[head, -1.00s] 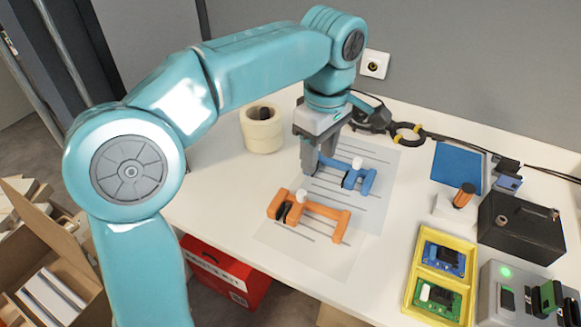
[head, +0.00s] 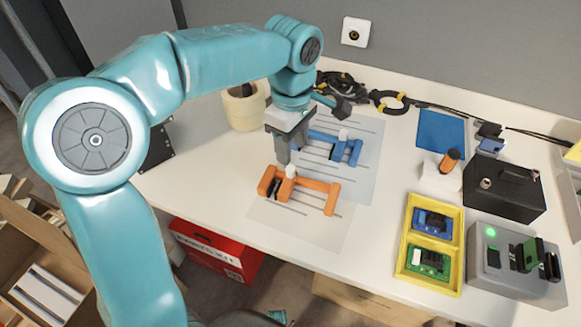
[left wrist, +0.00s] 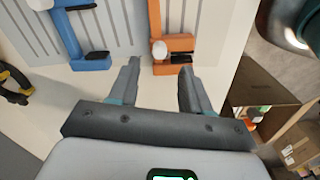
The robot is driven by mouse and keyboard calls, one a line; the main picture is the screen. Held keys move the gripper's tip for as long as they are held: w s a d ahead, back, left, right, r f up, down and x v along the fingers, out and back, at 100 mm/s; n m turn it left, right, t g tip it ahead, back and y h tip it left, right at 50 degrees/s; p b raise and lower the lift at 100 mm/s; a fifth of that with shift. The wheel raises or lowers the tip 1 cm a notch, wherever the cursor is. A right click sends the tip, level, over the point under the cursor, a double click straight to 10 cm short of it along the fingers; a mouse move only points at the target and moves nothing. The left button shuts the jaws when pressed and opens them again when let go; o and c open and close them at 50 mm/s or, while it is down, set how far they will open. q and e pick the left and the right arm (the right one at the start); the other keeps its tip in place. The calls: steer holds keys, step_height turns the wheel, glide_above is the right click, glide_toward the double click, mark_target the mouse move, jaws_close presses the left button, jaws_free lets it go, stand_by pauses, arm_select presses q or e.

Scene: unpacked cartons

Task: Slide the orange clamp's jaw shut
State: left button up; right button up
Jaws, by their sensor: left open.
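The orange clamp (head: 313,185) lies flat on a pale lined sheet. Its left end has two orange blocks with a dark pad between them and a white knob, and a bar runs right to a crosspiece. My left gripper (head: 283,157) points down over the clamp's left end, open and empty. In the left wrist view its fingertips (left wrist: 159,68) are spread, with the orange clamp's knob end (left wrist: 175,43) just beyond them. I cannot tell whether a fingertip touches it. My right gripper is not in view.
A blue clamp (head: 338,148) lies just behind the orange one. A tape roll (head: 246,108) stands at the back left. A yellow tray (head: 406,242), black box (head: 508,190) and grey device (head: 520,287) occupy the right. The table's front edge is close.

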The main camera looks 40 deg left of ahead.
mark_target(291, 168)
arm_select(q)
step_height(291, 168, down, 6)
steer(key=shift+f+b, duration=0.15)
steer(key=shift+b, duration=0.5)
jaws_close()
steer(key=shift+s+a, duration=0.2)
steer(key=shift+a, duration=0.6)
